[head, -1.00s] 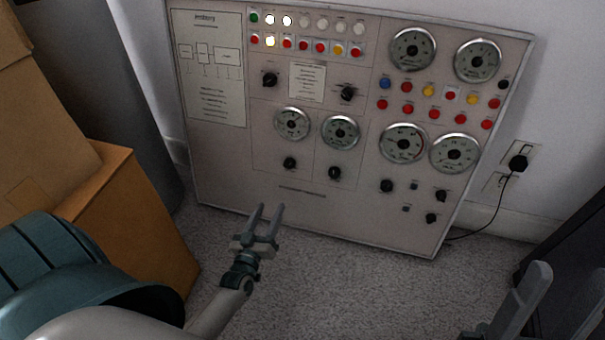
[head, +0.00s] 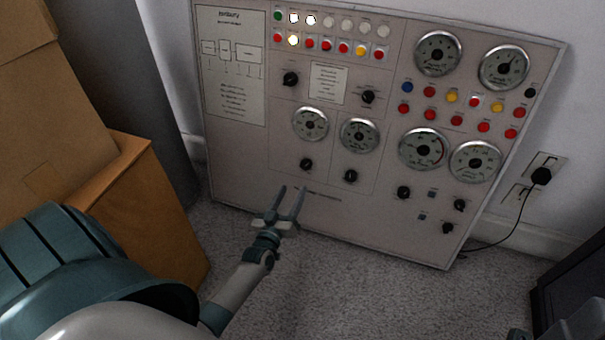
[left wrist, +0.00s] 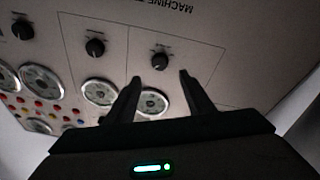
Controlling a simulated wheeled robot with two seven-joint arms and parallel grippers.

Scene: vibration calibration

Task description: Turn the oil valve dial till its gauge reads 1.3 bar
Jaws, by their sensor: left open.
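The control panel (head: 245,165) leans by the wall with several gauges and black dials; labels are too small to read, so I cannot tell which dial is the oil valve. My left gripper (head: 293,190) is open and empty, just below the lower left dial (head: 306,164) under a small gauge (head: 310,124). A second dial (head: 351,176) sits under another small gauge (head: 359,135). In the left wrist view, upside down, one dial (left wrist: 161,61) lies between and beyond the open fingers, apart from them. My right gripper (head: 588,322) shows only partly at the bottom right.
A black plug and cord (head: 541,176) are at the right wall. A dark object (head: 572,280) stands at lower right. The carpet (head: 330,290) before the panel is clear.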

